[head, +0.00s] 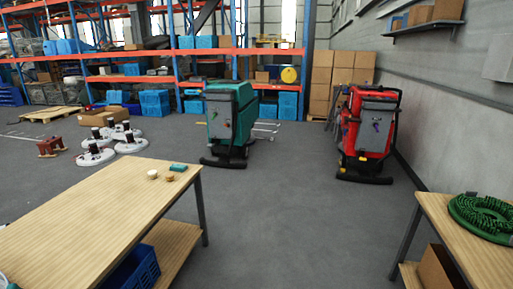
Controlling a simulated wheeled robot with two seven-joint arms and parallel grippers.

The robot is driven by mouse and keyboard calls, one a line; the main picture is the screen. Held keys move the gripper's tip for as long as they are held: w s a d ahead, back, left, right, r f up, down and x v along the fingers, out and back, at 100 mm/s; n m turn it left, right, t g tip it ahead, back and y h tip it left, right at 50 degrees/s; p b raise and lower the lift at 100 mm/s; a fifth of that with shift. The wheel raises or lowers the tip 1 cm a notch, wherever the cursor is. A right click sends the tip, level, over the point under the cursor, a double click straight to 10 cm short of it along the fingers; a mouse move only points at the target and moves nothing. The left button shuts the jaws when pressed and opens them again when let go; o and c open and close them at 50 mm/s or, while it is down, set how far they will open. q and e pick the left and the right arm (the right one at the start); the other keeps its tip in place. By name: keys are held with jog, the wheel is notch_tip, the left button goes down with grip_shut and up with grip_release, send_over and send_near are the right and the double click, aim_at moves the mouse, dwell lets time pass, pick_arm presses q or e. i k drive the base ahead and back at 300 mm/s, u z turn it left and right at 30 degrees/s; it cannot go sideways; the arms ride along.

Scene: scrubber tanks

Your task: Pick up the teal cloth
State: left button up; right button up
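A small teal item (178,167), which looks like the teal cloth, lies on the far right corner of the wooden table (85,225) at left. It is too small to make out its folds. Two small round pieces lie close by it, a pale one (153,174) and a brown one (169,177). A sliver of something pale and teal (4,281) shows at the bottom left corner, mostly cut off, and I cannot tell what it is. Neither of my grippers is in view.
A blue crate (133,270) sits on the table's lower shelf. A second table (475,235) at right holds a green coiled hose (485,216). A teal scrubber (230,118) and a red scrubber (367,130) stand beyond. The grey floor (300,215) between the tables is clear.

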aim_at(178, 168)
jog(key=z, duration=0.2)
jog(key=i, duration=2.1)
jog(key=u, duration=0.45)
jog(key=i, duration=0.95)
jog(key=u, duration=1.7)
jog(key=i, duration=0.8)
jog(key=u, duration=0.75)
